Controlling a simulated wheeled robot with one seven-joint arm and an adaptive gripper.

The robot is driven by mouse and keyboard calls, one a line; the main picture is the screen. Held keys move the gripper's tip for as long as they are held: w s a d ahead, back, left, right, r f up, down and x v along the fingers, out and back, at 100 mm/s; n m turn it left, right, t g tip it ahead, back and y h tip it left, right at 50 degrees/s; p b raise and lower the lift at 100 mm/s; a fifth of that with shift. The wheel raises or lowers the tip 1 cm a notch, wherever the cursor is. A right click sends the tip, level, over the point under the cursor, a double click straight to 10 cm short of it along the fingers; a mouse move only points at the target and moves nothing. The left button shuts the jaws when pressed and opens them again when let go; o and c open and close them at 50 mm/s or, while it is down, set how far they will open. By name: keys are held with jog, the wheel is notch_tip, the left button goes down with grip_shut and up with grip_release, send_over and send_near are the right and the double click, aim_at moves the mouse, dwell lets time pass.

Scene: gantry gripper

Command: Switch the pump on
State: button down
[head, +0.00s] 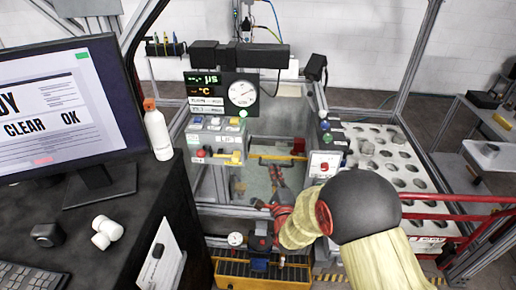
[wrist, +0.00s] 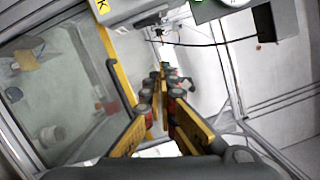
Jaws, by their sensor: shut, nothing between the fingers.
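My gripper (wrist: 160,80) is shut and empty in the wrist view, its yellow-sided fingers meeting at the tips. In the head view my gripper (head: 277,178) reaches forward in front of the clear-panelled machine. A white panel with a red rotary knob (head: 323,166) stands to its right, apart from it. A grey control box (head: 215,140) with several coloured buttons stands to its left. A small unit with a round gauge (head: 235,239) sits low in front. I cannot tell which part is the pump or its switch. My arm hides part of the machine's front.
A monitor (head: 60,115) and a white bottle with an orange cap (head: 157,130) stand on the dark desk at left. A white tray with round holes (head: 385,150) and a red rail (head: 455,198) lie right.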

dwell(0.3)
jog(key=w+a+r, duration=0.2)
jog(key=w+a, duration=0.3)
jog(key=w, duration=0.5)
jog(key=shift+a+b, duration=0.4)
jog(key=shift+b, duration=0.05)
jog(key=shift+s, duration=0.1)
jog(key=shift+a+r+n+b, duration=0.35)
jog(key=shift+a+n+b, duration=0.1)
jog(key=shift+n, duration=0.35)
jog(key=shift+d+f, duration=0.1)
